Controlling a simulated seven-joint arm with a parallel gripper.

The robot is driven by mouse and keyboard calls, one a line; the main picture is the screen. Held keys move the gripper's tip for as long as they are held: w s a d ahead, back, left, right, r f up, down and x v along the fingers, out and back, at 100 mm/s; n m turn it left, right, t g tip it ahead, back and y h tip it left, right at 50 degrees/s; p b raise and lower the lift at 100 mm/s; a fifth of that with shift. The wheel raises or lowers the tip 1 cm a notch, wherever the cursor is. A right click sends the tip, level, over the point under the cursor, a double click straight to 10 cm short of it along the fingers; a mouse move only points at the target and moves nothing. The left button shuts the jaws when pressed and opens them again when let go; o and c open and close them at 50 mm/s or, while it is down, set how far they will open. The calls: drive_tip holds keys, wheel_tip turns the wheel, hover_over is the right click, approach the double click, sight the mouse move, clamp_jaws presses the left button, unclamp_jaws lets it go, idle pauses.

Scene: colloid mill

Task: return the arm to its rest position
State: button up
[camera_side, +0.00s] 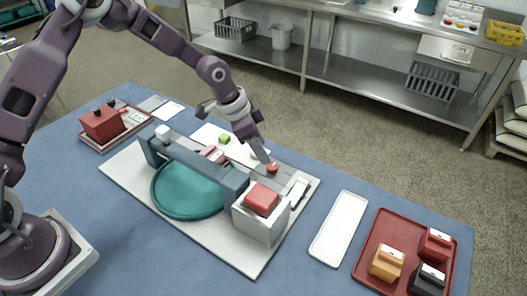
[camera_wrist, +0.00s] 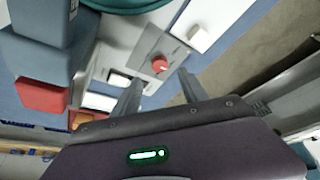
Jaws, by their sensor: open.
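My gripper (camera_side: 264,154) is at the end of my arm, low over the right part of the mill, close to a red knob (camera_side: 272,168). In the wrist view its two fingers (camera_wrist: 160,92) stand apart with nothing between them. The red knob (camera_wrist: 160,65) sits on a grey panel just beyond the fingertips. I cannot tell whether a finger touches it. The mill has a grey bridge, a teal round dish (camera_side: 190,192) and a white block with a red top (camera_side: 262,199), all on a white board (camera_side: 125,178).
A white tray (camera_side: 338,228) lies right of the mill. A red tray (camera_side: 378,228) holds orange, red and black blocks. Another tray (camera_side: 88,140) with a red box (camera_side: 102,122) is at the left. A green cube (camera_side: 224,139) lies behind the bridge. A steel bench (camera_side: 345,60) stands behind.

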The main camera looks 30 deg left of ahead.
drive_tip(key=s+a+r+n+t+y, duration=0.1)
drive_tip(key=s+a+r+y, duration=0.15)
drive_tip(key=s+r, duration=0.5)
drive_tip(key=s+a+r+n+y, duration=0.15)
drive_tip(key=s+a+r, duration=0.25)
drive_tip(key=r, duration=0.6)
drive_tip(key=s+a+r+n, duration=0.1)
drive_tip(key=s+r+n, duration=0.2)
drive_tip(key=s, duration=0.8)
drive_tip(key=s+r+n+t, duration=0.1)
drive_tip(key=s+r+n, duration=0.2)
drive_tip(key=s, duration=0.8)
drive_tip(key=shift+s+a+h, duration=0.3)
drive_tip(key=shift+a+h, duration=0.1)
drive_tip(key=shift+r+n, duration=0.1)
drive_tip(key=shift+n, duration=0.15)
